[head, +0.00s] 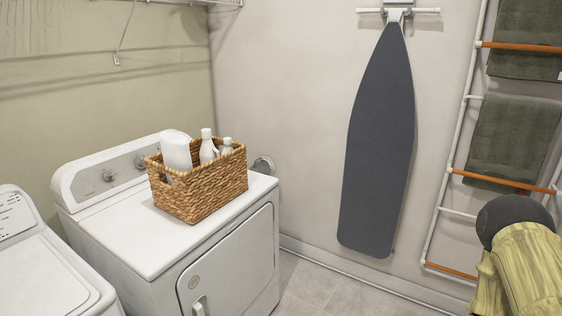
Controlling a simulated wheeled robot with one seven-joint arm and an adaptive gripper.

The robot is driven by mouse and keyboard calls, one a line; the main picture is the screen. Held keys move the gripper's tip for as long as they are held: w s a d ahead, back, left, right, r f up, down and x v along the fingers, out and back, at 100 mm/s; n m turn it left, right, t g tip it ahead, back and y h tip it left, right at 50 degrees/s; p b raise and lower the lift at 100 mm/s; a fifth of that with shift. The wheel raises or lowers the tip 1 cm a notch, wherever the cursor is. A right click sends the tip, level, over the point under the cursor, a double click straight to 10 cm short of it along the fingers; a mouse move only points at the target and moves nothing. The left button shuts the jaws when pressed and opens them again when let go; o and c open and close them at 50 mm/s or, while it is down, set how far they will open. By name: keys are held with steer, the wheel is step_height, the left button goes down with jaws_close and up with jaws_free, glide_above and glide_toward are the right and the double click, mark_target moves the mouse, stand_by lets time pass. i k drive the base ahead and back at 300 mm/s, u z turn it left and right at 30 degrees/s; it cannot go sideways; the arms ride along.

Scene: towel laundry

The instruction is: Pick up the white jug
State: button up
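Several white containers stand in a woven wicker basket (210,190) on top of the white dryer. The largest and leftmost, a broad rounded white container (176,150), may be the white jug; its lower part is mostly hidden by the basket wall. A slimmer white bottle (207,148) with a cap stands beside it, and a smaller white bottle (227,145) is at the basket's back right. I cannot tell for sure which one is the jug. My gripper is not in view.
The dryer (130,240) has free top surface in front of the basket. A white washer (45,275) stands to its left. An ironing board (380,140) hangs on the wall. A ladder rack (455,140) holds green towels (505,135) at right. The floor (310,285) between is clear.

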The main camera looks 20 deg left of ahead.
mark_target(208, 152)
steer(key=z, duration=0.55)
steer(key=i, duration=2.3)
steer(key=u, duration=2.3)
